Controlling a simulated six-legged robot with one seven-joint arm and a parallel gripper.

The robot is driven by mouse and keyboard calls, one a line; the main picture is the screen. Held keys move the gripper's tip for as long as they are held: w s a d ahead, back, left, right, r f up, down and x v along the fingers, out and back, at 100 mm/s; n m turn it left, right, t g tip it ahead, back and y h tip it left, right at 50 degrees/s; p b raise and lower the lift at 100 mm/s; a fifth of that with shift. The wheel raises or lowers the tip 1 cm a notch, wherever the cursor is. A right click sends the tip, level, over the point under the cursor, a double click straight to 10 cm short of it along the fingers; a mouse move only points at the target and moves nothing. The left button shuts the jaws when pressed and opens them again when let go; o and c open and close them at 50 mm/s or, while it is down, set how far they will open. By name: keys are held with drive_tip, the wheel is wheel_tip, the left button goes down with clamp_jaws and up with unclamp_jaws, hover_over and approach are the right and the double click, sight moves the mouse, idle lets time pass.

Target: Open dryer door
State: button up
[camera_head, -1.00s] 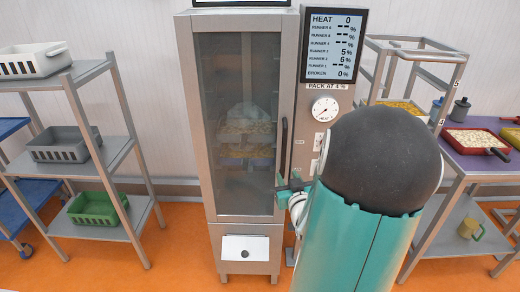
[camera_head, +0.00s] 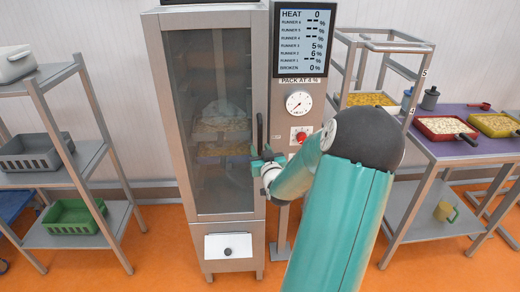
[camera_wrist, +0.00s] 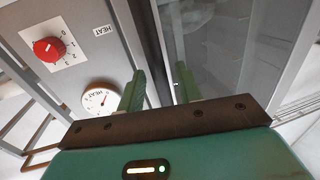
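The dryer (camera_head: 154,110) is a tall steel cabinet, and its glass door (camera_head: 210,75) looks shut. Trays of pale food show dimly behind the glass. A black vertical handle (camera_head: 259,130) is on the door's right edge. My gripper (camera_head: 262,157) is at the handle's lower end, in front of the door edge. In the wrist view my gripper (camera_wrist: 158,76) has its two green fingers apart, with the steel door edge behind the gap.
A panel right of the door carries a display (camera_head: 304,40), a round heat gauge (camera_head: 298,102) and a red knob (camera_head: 301,136). Shelves with bins (camera_head: 30,150) stand left. A rack (camera_head: 370,75) and a purple table (camera_head: 450,148) with trays stand right. Orange floor is open in front.

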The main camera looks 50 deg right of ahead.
drive_tip(key=shift+w+d, duration=0.45)
drive_tip(key=shift+w, duration=0.1)
clamp_jaws()
drive_tip(key=shift+a, duration=0.15)
